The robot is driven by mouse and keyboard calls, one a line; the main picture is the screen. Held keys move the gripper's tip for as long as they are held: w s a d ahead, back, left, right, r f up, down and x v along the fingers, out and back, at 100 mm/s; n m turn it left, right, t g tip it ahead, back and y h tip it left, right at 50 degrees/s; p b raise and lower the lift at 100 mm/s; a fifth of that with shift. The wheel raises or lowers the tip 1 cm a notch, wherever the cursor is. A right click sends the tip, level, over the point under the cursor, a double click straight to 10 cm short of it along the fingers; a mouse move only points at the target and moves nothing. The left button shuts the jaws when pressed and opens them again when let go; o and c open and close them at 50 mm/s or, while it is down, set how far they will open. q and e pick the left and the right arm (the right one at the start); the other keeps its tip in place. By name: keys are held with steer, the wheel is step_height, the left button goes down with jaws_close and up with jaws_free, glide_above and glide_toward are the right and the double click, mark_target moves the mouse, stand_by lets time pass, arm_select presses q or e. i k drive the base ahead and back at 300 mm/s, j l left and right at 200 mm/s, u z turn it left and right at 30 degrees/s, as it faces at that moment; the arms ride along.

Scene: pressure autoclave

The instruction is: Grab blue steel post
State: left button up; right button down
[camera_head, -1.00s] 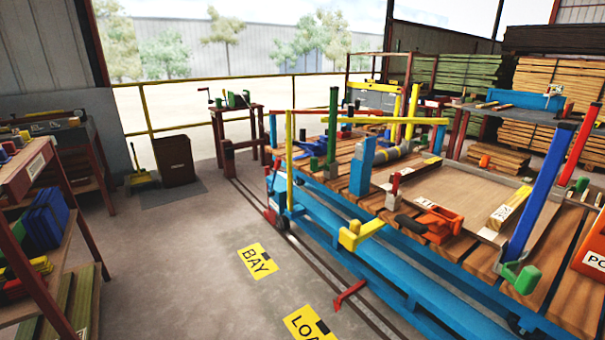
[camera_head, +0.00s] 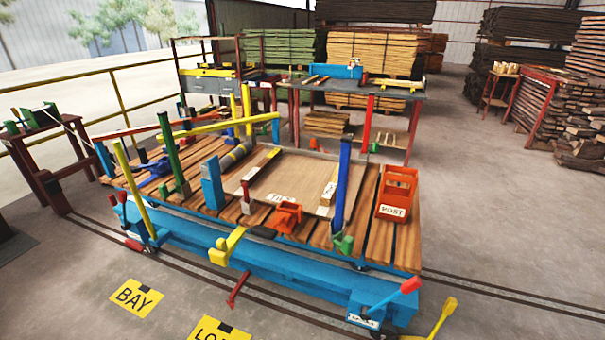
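A dark blue post (camera_head: 342,185) stands upright at the front right of the plank-topped cart (camera_head: 395,245). A green clamp-like piece (camera_head: 343,244) sits at its foot. A shorter light blue post (camera_head: 212,183) stands farther left on the same cart, and I cannot tell from the picture which one is steel. Neither of my grippers shows in the head view.
An orange box marked POST (camera_head: 394,196) stands right of the dark blue post. An orange clamp (camera_head: 284,217) and a yellow post (camera_head: 133,188) are on the cart's left and front. Red (camera_head: 412,285) and yellow (camera_head: 441,318) handles stick out at the front right.

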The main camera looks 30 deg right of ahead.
mark_target(346, 145)
steer(key=l+z, duration=0.1)
steer(key=z, duration=1.05)
